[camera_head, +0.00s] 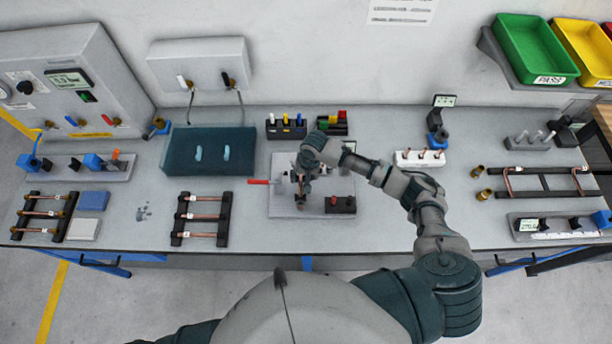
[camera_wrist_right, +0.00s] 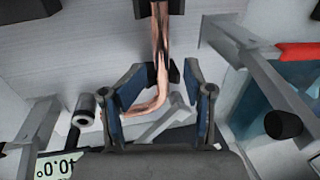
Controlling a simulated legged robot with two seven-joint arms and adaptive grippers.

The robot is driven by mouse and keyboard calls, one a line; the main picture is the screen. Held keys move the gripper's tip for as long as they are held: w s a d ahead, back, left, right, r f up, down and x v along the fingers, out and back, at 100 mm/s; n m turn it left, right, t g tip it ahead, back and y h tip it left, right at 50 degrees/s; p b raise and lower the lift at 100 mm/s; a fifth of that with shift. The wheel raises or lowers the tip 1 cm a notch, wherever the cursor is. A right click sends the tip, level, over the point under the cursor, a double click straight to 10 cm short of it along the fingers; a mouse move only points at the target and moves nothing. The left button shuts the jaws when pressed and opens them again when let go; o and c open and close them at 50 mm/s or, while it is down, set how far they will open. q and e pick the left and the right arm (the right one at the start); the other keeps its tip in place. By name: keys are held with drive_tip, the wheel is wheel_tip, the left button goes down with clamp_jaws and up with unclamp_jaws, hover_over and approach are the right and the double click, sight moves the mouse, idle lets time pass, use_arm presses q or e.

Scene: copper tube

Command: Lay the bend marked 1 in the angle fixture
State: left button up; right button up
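A grey plate (camera_head: 283,205) with clamp levers and a red handle (camera_head: 258,182) stands mid-table; it looks like the angle fixture. My right gripper (camera_head: 303,172) is low over this plate. In the right wrist view, a bent copper tube (camera_wrist_right: 160,45) runs between black blocks and turns toward the left finger. The right gripper (camera_wrist_right: 165,78) is open there, one finger on each side of the tube, with a gap at the right finger. No mark 1 is readable on the tube. My arm hides part of the fixture in the head view. My left gripper is out of view.
A display (camera_wrist_right: 57,165) is close to the right gripper. A black box with a red button (camera_head: 340,204) is on the plate. A rack with straight copper tubes (camera_head: 203,217) is on the left, one with bent tubes (camera_head: 545,182) on the right.

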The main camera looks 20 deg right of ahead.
drive_tip(key=shift+s+a+f, duration=0.15)
drive_tip(key=shift+a+f, duration=0.2)
drive_tip(key=shift+r, duration=0.25)
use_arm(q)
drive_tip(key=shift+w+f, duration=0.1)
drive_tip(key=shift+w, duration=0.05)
use_arm(e)
drive_tip(key=shift+d, duration=0.15)
drive_tip(key=shift+d, duration=0.1)
drive_tip(key=shift+r, duration=0.15)
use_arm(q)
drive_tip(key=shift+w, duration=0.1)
use_arm(e)
wheel_tip(320, 180, up, 11)
drive_tip(key=d, duration=0.2)
drive_tip(key=shift+d+r, duration=0.15)
drive_tip(key=shift+d, duration=0.2)
